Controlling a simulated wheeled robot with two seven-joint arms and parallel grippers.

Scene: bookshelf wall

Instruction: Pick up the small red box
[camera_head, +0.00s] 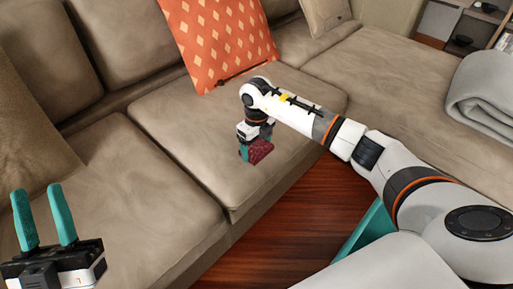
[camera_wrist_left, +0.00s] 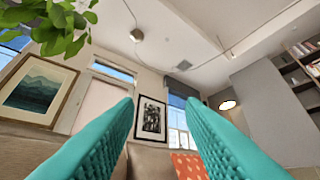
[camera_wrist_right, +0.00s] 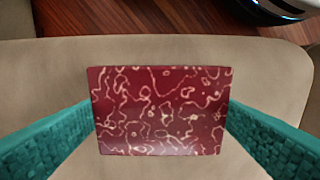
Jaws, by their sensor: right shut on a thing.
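The small red box (camera_head: 261,150) is dark red; in the right wrist view (camera_wrist_right: 160,110) its face shows a pale squiggly pattern. It is at the front part of the middle sofa seat. My right gripper (camera_head: 254,152) points down and is shut on the box, with one teal finger on each side in the right wrist view. I cannot tell whether the box touches the cushion. My left gripper (camera_head: 44,218) is open and empty at the lower left, fingers pointing up. Its two teal fingers also show wide apart in the left wrist view (camera_wrist_left: 160,125).
The beige sofa (camera_head: 150,205) fills most of the head view. An orange patterned pillow (camera_head: 218,40) leans on its back, behind my right gripper. A grey folded blanket (camera_head: 485,95) lies at the right. Wooden floor (camera_head: 265,235) shows in front.

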